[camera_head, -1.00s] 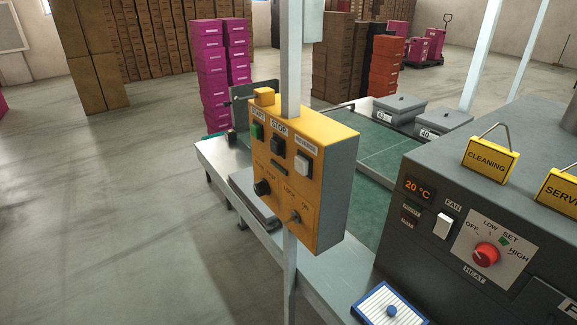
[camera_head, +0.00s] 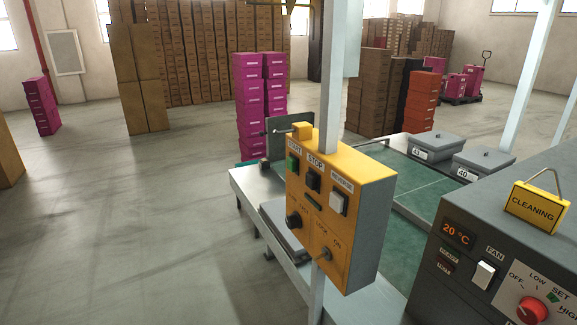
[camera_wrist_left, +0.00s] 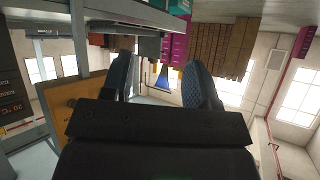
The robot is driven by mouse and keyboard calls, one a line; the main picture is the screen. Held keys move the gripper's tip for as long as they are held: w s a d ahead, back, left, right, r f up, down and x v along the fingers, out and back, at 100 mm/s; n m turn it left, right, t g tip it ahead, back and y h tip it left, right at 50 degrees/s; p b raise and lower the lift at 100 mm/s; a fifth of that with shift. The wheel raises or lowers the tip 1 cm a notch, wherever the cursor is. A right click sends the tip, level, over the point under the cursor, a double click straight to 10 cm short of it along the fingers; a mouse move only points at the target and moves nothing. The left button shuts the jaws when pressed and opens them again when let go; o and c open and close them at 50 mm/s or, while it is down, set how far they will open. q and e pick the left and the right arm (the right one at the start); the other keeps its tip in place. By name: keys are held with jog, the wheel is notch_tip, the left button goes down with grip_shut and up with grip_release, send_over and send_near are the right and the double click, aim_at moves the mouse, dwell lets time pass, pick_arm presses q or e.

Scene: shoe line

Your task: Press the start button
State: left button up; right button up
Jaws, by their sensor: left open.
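The yellow control box (camera_head: 350,212) is fixed to a pale post in the middle of the head view. The green start button (camera_head: 293,165) is at its upper left, under a START label. A black stop button (camera_head: 314,179) and a white button (camera_head: 338,203) sit to its right. My left gripper (camera_wrist_left: 160,78) shows only in the left wrist view. It is open with nothing between its fingers. The side of the yellow box (camera_wrist_left: 62,103) is left of the fingers there, and its buttons cannot be made out. My right gripper is not in view.
The box has a black knob (camera_head: 293,221) and a key switch (camera_head: 325,254) below the buttons. A grey machine (camera_head: 415,265) with a heat dial stands at the right. A metal bench (camera_head: 245,183) runs behind the box. Open floor lies to the left.

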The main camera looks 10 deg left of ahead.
pick_arm(q)
grip_shut()
dwell(1.4)
